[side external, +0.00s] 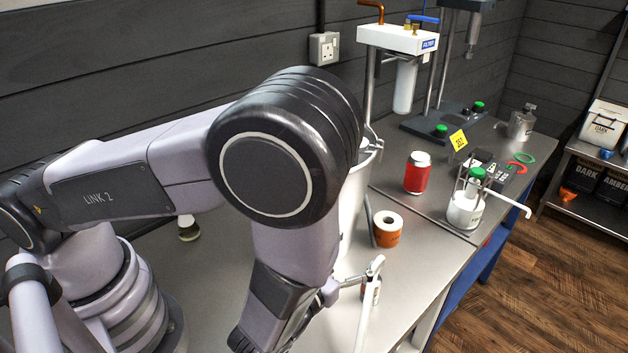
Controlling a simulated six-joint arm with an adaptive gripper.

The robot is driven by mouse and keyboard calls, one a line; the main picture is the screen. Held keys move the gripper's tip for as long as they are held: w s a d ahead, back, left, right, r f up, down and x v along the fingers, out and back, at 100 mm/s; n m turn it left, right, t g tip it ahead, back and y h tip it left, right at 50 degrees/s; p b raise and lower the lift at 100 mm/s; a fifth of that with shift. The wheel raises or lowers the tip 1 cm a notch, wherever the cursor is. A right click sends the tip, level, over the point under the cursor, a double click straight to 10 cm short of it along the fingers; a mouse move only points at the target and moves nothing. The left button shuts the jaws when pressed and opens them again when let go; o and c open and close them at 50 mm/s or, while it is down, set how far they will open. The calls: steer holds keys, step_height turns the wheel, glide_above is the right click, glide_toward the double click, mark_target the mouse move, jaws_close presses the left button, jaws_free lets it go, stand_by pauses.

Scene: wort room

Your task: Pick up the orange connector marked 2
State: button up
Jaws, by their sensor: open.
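I cannot make out an orange connector marked 2. A short orange cylinder with a white top and a dark centre hole (387,231) stands on the steel bench, right of my arm; no number on it is readable. A small orange object (568,195) lies on the lower shelf at the far right, too small to identify. My arm crosses the left and middle of the view and bends down to the bottom edge. My gripper's fingertips do not show. My arm hides much of the bench behind and below it.
A white vessel (352,205) stands close behind my arm. A red can (417,176), a white bottle with a green top (465,209) and a filter unit (398,38) stand on the bench (425,250). A small bottle and white tube (367,305) are near the lower middle.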

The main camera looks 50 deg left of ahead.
glide_toward(369, 282)
steer(key=w, duration=0.3)
steer(key=shift+w+a+r, duration=0.2)
steer(key=shift+w+r, duration=0.1)
steer(key=shift+r, duration=0.1)
steer(key=shift+w+f, duration=0.2)
steer(key=shift+f, duration=0.15)
steer(key=w, duration=0.7)
steer(key=shift+w+a, duration=0.1)
steer(key=shift+a, duration=0.25)
steer(key=shift+c, duration=0.2)
jaws_close()
